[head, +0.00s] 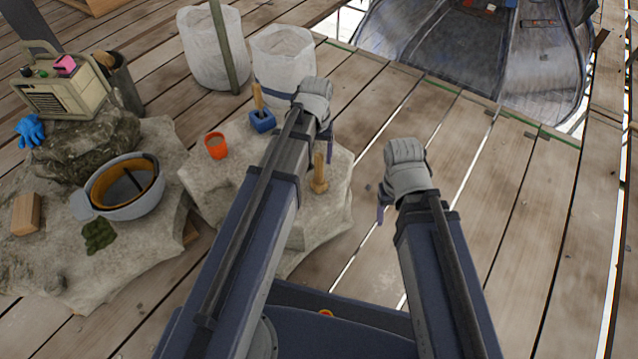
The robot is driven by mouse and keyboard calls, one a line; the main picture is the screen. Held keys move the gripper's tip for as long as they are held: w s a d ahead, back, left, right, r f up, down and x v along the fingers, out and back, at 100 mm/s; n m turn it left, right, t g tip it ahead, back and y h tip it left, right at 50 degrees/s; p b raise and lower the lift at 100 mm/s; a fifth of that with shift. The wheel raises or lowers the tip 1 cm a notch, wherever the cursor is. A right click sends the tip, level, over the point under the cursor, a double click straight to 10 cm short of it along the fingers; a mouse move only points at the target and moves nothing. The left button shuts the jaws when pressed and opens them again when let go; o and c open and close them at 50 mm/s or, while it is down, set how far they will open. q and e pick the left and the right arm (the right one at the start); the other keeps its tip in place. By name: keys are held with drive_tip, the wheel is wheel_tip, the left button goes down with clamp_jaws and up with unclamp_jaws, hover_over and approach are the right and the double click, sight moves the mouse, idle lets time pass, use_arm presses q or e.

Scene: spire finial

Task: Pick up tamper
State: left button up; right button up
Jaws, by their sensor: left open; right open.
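A small wooden tool with an upright handle and a wider foot, which looks like the tamper (319,182), stands on the pale stone slab just right of my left forearm. My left gripper (328,143) is above the slab, beyond the wooden tool and apart from it. Its fingers are mostly hidden behind the wrist, and it holds nothing that I can see. My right gripper (381,208) is over the planks to the right of the slab, open and empty, with its fingers partly hidden.
On the slab (335,215) are an orange cup (216,146) and a blue block with a wooden handle (262,115). White sacks (212,50) stand behind. A grey basin (128,190) and a radio-like box (58,85) are at left. The planks at right are clear.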

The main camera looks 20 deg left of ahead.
sight(319, 172)
use_arm(q)
drive_tip(key=shift+f+b, duration=1.35)
drive_tip(key=shift+f, duration=0.2)
drive_tip(key=f+b, duration=0.5)
drive_tip(key=shift+w+d, duration=0.1)
drive_tip(key=shift+d, duration=0.2)
drive_tip(key=shift+c, duration=0.2)
clamp_jaws()
